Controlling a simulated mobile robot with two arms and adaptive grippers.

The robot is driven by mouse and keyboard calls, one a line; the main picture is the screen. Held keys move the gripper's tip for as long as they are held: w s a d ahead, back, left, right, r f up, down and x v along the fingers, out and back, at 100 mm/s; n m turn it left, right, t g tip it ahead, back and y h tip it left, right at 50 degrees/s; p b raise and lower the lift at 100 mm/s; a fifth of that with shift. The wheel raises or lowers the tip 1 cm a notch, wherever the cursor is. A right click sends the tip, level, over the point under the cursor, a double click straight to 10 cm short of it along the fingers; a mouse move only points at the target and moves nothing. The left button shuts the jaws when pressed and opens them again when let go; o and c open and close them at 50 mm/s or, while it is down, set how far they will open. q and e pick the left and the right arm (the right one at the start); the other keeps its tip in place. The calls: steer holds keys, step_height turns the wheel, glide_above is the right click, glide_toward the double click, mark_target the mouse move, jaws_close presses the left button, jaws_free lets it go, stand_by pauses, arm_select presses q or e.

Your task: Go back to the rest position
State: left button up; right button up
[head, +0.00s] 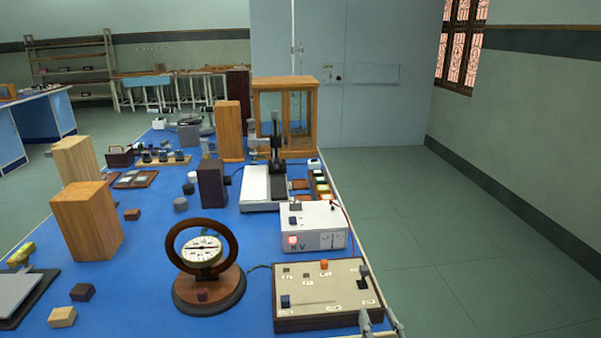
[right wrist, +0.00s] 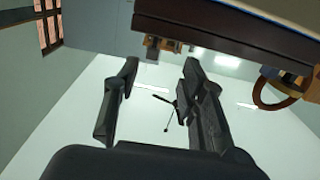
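My right gripper (head: 380,322) shows at the bottom of the head view, just by the right front edge of the blue bench and close to the right corner of the control box (head: 300,317). In the right wrist view the same gripper (right wrist: 158,75) has its two dark fingers wide apart, with nothing between them. My left gripper is not in the head view. No object is held in the right gripper.
The blue bench (head: 150,262) carries a round dial instrument (head: 202,250), a white meter box (head: 313,240), wooden blocks (head: 87,220) and a glass-fronted cabinet (head: 270,105). The tiled floor (head: 430,235) to the right of the bench is clear.

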steer(key=s+f+g, duration=0.4)
steer(key=s+g, duration=0.1)
steer(key=s, duration=0.4)
steer(key=s+f+n+g, duration=0.1)
steer(key=s+f+g, duration=0.3)
steer(key=s, duration=0.4)
steer(key=s+f+g, duration=0.4)
steer(key=s+g, duration=0.1)
steer(key=s, duration=0.4)
steer(key=s+f+g, duration=0.2)
steer(key=s+f, duration=0.1)
steer(key=f, duration=2.5)
steer(key=s+d+f+h, duration=0.1)
steer(key=s+d+f, duration=0.2)
steer(key=s+f, duration=1.1)
steer(key=shift+s+d+n+g+p, duration=0.3)
steer(key=shift+s+d+g+p, duration=0.1)
steer(key=shift+s, duration=0.5)
